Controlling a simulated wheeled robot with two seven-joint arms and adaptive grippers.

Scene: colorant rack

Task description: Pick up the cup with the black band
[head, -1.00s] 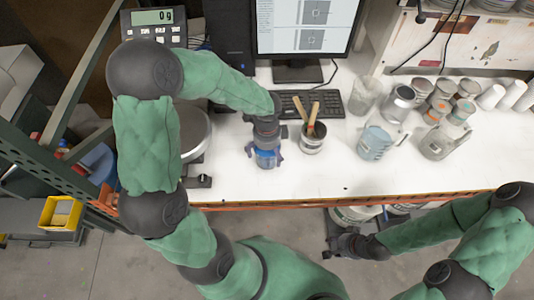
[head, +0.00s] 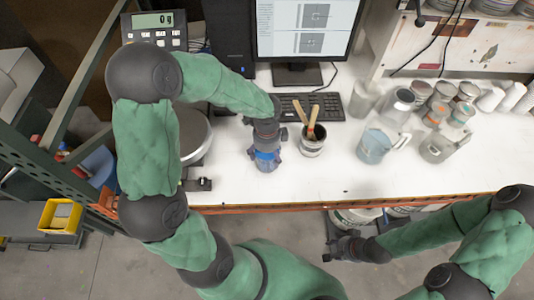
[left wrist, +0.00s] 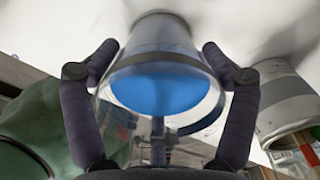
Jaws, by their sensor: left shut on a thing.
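My left gripper (left wrist: 160,75) is shut around a clear cup with blue in it (left wrist: 160,85), one dark finger on each side. In the left wrist view that cup (left wrist: 285,98) is at the right. My right gripper (head: 340,247) hangs below the table edge, away from the cups.
A keyboard (head: 310,105) lies behind the cups. A clear bluish pitcher (head: 374,147) and several cans and jars stand to the right. A scale (head: 195,135) is left, partly behind my arm. The table front (head: 300,182) is clear.

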